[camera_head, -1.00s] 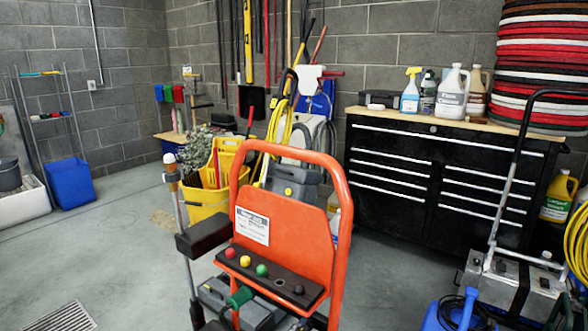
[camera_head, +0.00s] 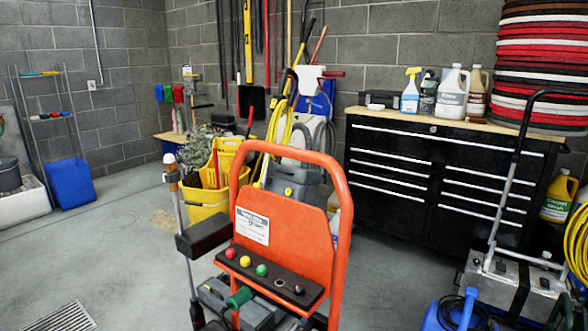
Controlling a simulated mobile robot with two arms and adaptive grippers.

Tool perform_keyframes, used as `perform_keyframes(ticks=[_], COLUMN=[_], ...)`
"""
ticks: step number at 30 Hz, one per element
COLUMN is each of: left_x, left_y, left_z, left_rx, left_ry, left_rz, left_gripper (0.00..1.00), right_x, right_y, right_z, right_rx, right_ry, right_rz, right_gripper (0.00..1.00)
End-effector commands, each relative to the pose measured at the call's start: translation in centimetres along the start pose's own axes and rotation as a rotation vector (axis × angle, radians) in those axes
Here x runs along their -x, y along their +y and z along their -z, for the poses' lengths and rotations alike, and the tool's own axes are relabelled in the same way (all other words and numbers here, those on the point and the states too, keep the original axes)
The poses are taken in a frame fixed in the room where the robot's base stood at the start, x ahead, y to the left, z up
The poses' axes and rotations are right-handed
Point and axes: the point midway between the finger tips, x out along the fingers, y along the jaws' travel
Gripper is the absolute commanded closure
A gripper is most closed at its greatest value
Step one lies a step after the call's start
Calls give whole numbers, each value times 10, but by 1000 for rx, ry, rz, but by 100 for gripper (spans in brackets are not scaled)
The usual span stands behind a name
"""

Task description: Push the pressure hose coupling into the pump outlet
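An orange-framed pressure washer (camera_head: 338,196) stands upright in the middle foreground. Its panel has a white label and a dark strip (camera_head: 270,277) with red, yellow and green round nozzle ends and empty holes. A spray wand (camera_head: 182,231) stands upright at its left side, next to a dark block. Below the strip is a grey machine body (camera_head: 216,293) with a green grip-like part (camera_head: 240,297) in front of it. The lower part of the machine is cut off by the bottom edge. I cannot make out the hose coupling or the pump outlet. Neither gripper shows.
A black tool chest (camera_head: 390,195) with bottles on top stands behind right. A metal-framed machine (camera_head: 515,284) and blue equipment (camera_head: 450,312) are at the lower right. A yellow mop bucket (camera_head: 205,208) stands behind the washer. The floor at left is mostly open, with a drain grate (camera_head: 66,318).

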Motion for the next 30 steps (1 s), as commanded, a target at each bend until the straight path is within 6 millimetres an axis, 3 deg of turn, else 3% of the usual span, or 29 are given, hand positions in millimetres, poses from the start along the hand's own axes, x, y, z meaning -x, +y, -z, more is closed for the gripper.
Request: perform_keyframes(ticks=[21, 27, 30], left_x=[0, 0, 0], left_y=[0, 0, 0], left_z=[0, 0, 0], left_rx=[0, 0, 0], left_ry=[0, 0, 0], left_rz=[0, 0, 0], left_gripper=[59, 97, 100], right_x=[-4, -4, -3], right_y=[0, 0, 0], right_z=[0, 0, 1], right_rx=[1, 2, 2], right_ry=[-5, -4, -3], right_rz=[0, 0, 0], right_gripper=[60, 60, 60])
